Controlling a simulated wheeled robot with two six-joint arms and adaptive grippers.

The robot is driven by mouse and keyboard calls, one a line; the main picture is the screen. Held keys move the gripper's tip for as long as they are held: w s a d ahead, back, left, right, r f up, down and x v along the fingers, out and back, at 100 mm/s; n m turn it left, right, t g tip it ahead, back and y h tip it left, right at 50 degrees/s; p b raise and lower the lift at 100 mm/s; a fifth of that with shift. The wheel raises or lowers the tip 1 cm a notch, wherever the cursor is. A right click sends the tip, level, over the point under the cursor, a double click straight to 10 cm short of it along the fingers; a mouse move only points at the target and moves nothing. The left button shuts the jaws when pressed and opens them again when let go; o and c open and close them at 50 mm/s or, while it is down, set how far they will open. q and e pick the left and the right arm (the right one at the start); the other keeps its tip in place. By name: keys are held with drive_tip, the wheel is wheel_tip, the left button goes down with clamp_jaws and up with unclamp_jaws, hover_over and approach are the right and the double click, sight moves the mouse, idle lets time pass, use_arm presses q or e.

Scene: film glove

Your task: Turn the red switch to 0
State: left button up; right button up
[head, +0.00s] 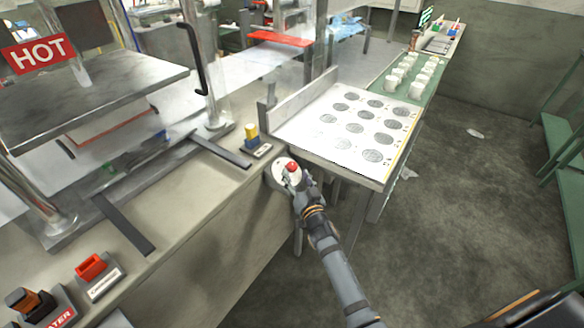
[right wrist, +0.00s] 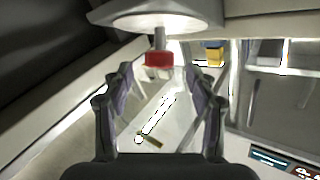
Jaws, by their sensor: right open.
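A small red knob (head: 292,166) stands out on a stem from a pale round base (head: 280,174) on the side of the grey bench. In the right wrist view the red knob (right wrist: 158,59) shows ahead, between and just beyond the finger tips. My right gripper (head: 295,179) is at this knob; its fingers (right wrist: 158,82) are apart, one on each side, with nothing visibly gripped. A red rocker switch (head: 91,266) sits on a labelled plate at the lower left, far from my right gripper. Its markings are too small to read. My left gripper is not in view.
A press with a HOT sign (head: 38,53) is at the left. A white table with dark round patches (head: 322,150) is just beyond my right gripper. Floor at right is mostly clear.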

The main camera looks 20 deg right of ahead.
sight(294, 171)
drive_tip(key=w+b, duration=0.1)
drive_tip(key=w, duration=0.3)
drive_tip(key=shift+w+f, duration=0.1)
drive_tip(key=shift+w, duration=0.45)
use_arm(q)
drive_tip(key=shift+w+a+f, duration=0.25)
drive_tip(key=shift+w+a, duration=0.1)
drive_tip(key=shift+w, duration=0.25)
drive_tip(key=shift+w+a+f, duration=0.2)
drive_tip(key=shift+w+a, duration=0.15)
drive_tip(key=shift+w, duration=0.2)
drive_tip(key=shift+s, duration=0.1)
